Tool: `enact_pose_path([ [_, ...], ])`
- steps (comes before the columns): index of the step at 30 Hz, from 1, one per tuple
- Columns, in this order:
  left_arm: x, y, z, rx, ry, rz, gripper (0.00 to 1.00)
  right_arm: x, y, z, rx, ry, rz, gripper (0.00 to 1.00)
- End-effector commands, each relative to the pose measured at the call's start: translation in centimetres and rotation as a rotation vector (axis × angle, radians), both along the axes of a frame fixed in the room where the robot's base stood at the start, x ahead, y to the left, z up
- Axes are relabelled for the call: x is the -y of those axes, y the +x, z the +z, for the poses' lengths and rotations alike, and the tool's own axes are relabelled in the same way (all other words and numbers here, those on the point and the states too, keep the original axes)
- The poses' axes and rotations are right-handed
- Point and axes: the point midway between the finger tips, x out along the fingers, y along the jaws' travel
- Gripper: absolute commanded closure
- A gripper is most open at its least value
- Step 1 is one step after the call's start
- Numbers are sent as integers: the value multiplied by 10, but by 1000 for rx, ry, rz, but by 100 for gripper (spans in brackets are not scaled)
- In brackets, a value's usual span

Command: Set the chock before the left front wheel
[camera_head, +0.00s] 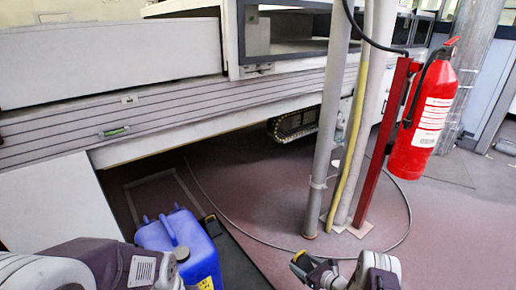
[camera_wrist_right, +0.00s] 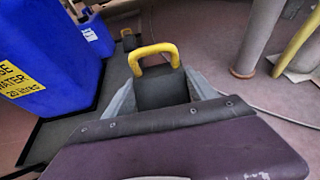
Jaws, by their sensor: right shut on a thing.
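My right gripper (camera_head: 308,268) is low in the middle of the head view. In the right wrist view its two grey fingers (camera_wrist_right: 160,98) are shut on a dark block with a yellow handle, the chock (camera_wrist_right: 160,92). The handle stands up at the far side, and the chock's lower part is hidden. A black ribbed wheel or track (camera_head: 293,125) shows under the long pale machine; I cannot tell whether it is the left front wheel. My left arm enters at the lower left; its fingertips are not seen.
A blue water canister (camera_head: 180,240) stands left of my right gripper, with a small dark block (camera_head: 211,226) beside it. Grey posts (camera_head: 330,150), a red stand (camera_head: 385,150) with an extinguisher (camera_head: 425,120), and a floor cable lie ahead. Reddish floor (camera_head: 255,185) is open between.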

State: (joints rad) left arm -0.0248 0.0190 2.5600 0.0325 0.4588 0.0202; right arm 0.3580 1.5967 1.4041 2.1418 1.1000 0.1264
Motion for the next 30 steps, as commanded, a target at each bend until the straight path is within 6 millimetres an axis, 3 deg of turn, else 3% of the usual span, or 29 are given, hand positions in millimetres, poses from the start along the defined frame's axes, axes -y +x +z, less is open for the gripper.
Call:
enact_pose_path([
  [1,0,0,5,0,0,0,100,18,11,26,9,-4,-25,96],
  [3,0,0,9,0,0,0,100,41,18,56,8,-3,-47,96],
  [7,0,0,16,0,0,0,100,77,16,114,7,-3,-60,96],
  [11,0,0,23,0,0,0,100,100,-4,170,3,-3,-42,97],
  [14,0,0,29,0,0,0,100,107,-31,208,2,0,-8,97],
  [18,0,0,34,0,0,0,100,95,-78,246,0,0,67,97],
  [21,0,0,36,0,0,0,100,77,-110,260,-1,2,129,97],
  [30,0,0,36,0,0,0,100,19,-177,265,-3,4,294,96],
])
